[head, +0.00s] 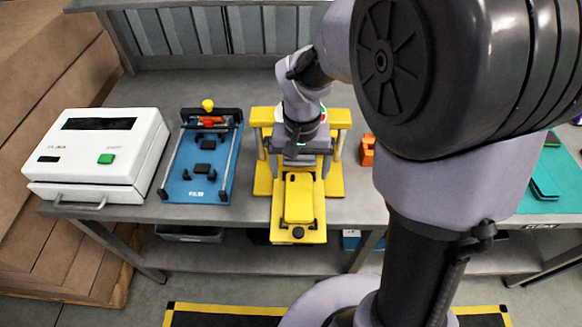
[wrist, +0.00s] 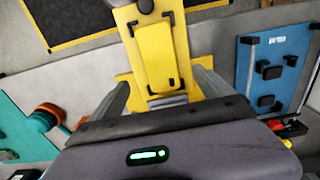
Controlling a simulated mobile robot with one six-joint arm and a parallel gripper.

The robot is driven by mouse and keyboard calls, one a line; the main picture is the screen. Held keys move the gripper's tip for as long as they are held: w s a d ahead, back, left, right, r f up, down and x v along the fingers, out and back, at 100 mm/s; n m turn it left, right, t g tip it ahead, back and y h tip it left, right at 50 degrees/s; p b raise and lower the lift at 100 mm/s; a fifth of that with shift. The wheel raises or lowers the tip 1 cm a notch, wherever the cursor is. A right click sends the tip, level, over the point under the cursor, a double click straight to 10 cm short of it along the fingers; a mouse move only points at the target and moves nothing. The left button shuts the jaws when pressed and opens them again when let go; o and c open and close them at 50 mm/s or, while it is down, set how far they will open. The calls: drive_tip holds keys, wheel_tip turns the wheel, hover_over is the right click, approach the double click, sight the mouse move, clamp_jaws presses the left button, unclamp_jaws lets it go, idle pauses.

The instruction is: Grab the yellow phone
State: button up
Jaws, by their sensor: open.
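The yellow phone (head: 299,199) lies flat on the tongue of a yellow fixture (head: 335,185) that reaches past the table's front edge. It has a small dark mark at its far end. In the wrist view the phone (wrist: 156,55) is upper centre, on the yellow plate with a black knob (wrist: 146,5) beyond it. My gripper (head: 300,168) is over the fixture at the phone's far end, partly hidden by my wrist.
A blue fixture board (head: 200,165) and a white box machine (head: 98,155) stand to the left. An orange part (head: 367,150) is close on the right. A teal mat (head: 560,175) lies far right. The fixture's yellow uprights flank my gripper.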

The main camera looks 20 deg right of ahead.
sight(299, 195)
wheel_tip(299, 195, down, 4)
drive_tip(key=shift+r+b, duration=0.1)
drive_tip(key=shift+b, duration=0.35)
drive_tip(key=f+b, duration=0.1)
drive_tip(key=f, duration=0.1)
drive_tip(key=f+b, duration=0.2)
drive_tip(key=f, duration=0.1)
drive_tip(key=shift+s+f, duration=0.2)
drive_tip(key=shift+f, duration=0.15)
drive_tip(key=shift+r, duration=0.2)
drive_tip(key=shift+c, duration=0.2)
drive_tip(key=c, duration=1.8)
